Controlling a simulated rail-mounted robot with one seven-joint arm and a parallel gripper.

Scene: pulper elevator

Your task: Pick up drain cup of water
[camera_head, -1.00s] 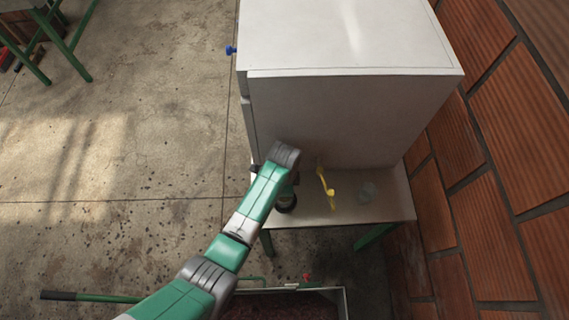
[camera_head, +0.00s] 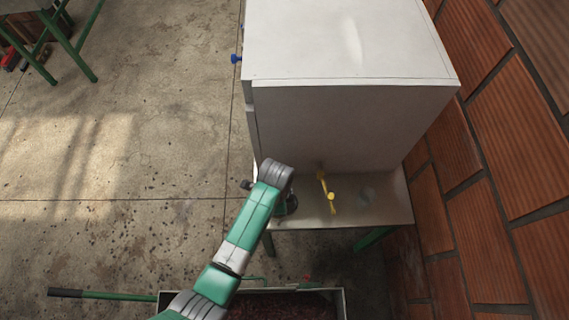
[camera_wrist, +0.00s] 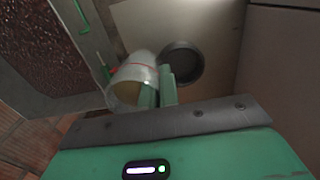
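A translucent cup (camera_wrist: 140,74) shows close up in the wrist view, with its open rim toward the camera and a yellowish tint inside. The green fingers of my gripper (camera_wrist: 158,93) appear closed together at the cup's right wall, one seen over or through the cup. The cup appears held at its rim. A dark round holder or dish (camera_wrist: 183,62) stands on the table just beyond the fingers. In the head view my arm hides the cup and most of the dark round thing (camera_head: 291,204). Another faint clear vessel (camera_head: 368,193) stands on the table at right.
A large white box (camera_head: 350,120) stands on the table (camera_head: 390,215), with a yellow tap-like part (camera_head: 327,190) at its front. A brick wall (camera_head: 500,180) closes the right side. A wheelbarrow-like bin (camera_head: 342,305) with dark red contents is below. Open floor lies left.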

